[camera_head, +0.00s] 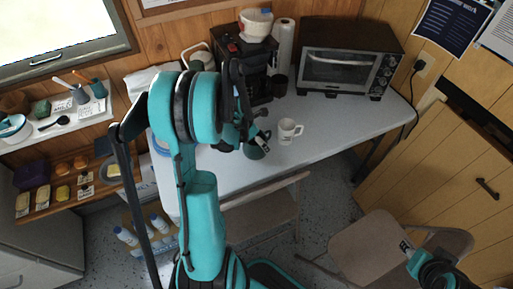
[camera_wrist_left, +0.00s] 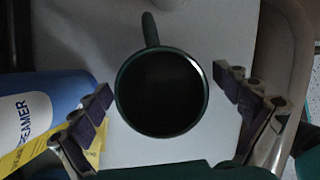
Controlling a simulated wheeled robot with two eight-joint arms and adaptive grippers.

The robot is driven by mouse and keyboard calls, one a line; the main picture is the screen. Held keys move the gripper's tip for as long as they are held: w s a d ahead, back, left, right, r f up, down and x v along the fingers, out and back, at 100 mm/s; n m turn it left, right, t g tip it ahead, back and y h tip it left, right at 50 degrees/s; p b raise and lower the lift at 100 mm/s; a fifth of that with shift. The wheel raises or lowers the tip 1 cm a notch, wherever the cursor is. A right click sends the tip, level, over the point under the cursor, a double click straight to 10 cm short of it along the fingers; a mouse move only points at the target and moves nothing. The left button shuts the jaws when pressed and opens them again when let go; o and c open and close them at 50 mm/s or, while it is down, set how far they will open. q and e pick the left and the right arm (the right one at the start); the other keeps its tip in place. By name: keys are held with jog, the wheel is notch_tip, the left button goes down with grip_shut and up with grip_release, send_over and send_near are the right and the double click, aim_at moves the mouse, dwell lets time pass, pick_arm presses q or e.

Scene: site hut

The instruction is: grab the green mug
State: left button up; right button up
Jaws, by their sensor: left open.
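The green mug (camera_wrist_left: 123,96) stands upright on the grey table, seen from above in the left wrist view. Its dark inside faces the camera and its handle points to the top of the picture. My left gripper (camera_wrist_left: 165,88) is open, with one finger on each side of the mug and a gap to both. In the head view the mug (camera_head: 256,151) is partly hidden by my left arm and the gripper (camera_head: 252,138) above it.
A blue creamer container (camera_wrist_left: 30,110) stands close beside the left finger. A white mug (camera_head: 287,132) stands to the right of the green mug. A coffee maker (camera_head: 256,82) and toaster oven (camera_head: 347,70) stand behind on the table (camera_head: 340,118). Chairs (camera_head: 375,250) are in front.

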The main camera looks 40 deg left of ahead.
pick_arm(q)
jog(key=shift+r, duration=0.1)
jog(key=c, duration=1.4)
